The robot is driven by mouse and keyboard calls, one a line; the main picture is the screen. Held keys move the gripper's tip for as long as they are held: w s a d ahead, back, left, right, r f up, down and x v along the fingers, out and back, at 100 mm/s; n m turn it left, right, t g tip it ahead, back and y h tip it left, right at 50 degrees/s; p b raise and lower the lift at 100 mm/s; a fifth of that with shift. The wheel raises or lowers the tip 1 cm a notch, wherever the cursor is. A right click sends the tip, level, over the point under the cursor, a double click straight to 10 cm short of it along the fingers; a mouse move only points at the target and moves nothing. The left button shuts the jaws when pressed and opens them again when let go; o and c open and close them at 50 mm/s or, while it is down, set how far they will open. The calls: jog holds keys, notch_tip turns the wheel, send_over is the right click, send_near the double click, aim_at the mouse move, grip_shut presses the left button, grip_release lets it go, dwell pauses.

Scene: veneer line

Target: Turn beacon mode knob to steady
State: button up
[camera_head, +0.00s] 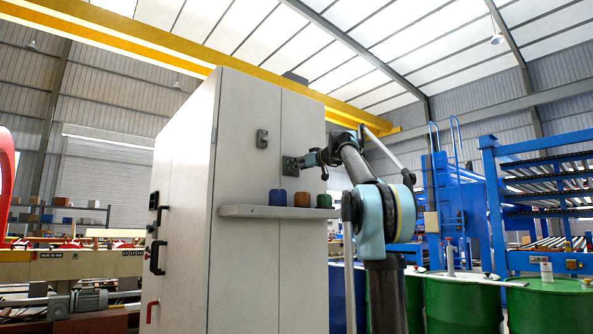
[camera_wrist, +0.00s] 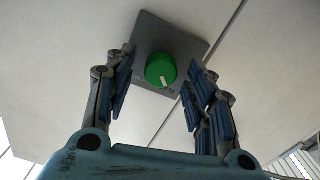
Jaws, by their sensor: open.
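The beacon mode knob (camera_wrist: 161,70) is round and green with a white pointer mark at its lower right edge. It sits on a dark grey square plate (camera_wrist: 180,38) on the pale cabinet face. In the wrist view my gripper (camera_wrist: 163,80) is open, with one finger on each side of the knob and a gap on both sides. The fingers look apart from the knob. In the head view my gripper (camera_head: 308,160) is at the plate (camera_head: 289,166) on the cabinet front, and the knob itself is hidden or too small to tell.
The tall pale cabinet (camera_head: 245,150) has a shelf (camera_head: 260,212) below my gripper, holding a blue container (camera_head: 278,197), a brown one (camera_head: 302,199) and a dark one (camera_head: 324,201). A small grey fitting (camera_head: 262,138) is left of the plate. Green drums (camera_head: 540,300) stand at right.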

jog(key=shift+w+a, duration=0.4)
jog(key=shift+w, duration=0.15)
jog(key=shift+c, duration=0.6)
jog(key=c, duration=1)
jog(key=shift+o, duration=0.2)
jog(key=shift+w+d+f+m, duration=0.1)
jog(key=shift+m, duration=4.35)
jog(key=shift+d+f+m, duration=0.1)
jog(key=shift+m, duration=4.35)
